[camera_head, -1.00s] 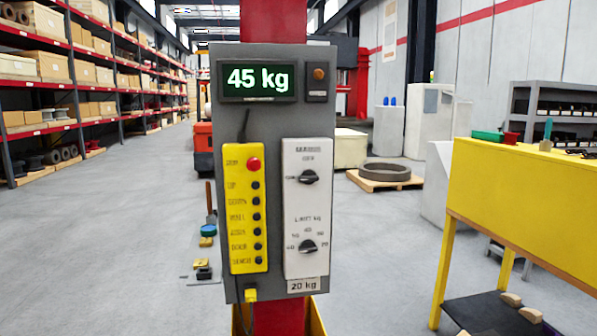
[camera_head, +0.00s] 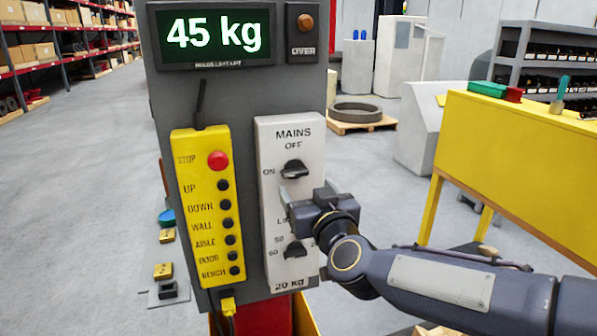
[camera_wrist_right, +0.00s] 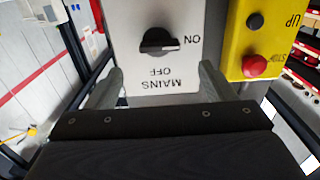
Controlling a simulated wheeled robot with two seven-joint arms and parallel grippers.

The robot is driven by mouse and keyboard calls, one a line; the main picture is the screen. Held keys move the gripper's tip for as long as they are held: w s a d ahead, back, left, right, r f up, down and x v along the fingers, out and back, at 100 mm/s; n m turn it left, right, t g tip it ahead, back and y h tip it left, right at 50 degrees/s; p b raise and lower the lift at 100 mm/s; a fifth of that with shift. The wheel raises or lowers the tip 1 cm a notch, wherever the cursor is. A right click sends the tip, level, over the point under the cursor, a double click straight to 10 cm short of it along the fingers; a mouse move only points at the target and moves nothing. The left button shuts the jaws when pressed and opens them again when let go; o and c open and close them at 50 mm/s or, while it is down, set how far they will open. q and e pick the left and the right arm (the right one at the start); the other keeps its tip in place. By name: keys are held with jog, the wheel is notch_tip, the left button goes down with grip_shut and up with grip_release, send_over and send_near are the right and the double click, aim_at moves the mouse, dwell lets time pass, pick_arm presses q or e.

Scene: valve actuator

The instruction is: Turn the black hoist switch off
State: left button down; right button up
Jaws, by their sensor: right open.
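The black MAINS switch (camera_head: 294,169) is a rotary knob on the upper part of a white panel (camera_head: 302,134). OFF is printed above it and ON to its left. It lies sideways, with its marked end toward ON. In the right wrist view the knob (camera_wrist_right: 158,41) appears upside down, ahead of my fingers. My right gripper (camera_head: 287,197) is in front of the white panel, just below the knob. In the wrist view its two fingers (camera_wrist_right: 163,82) are spread wide with nothing between them. My left gripper is not in view.
A yellow button pendant (camera_head: 202,220) with a red stop button is to the left. A display (camera_head: 217,34) above reads 45 kg. A yellow bench (camera_head: 520,150) stands at right.

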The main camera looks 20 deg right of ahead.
aim_at(296, 174)
jog(key=w, duration=0.7)
jog(key=shift+a+f, duration=0.1)
jog(key=c, duration=1)
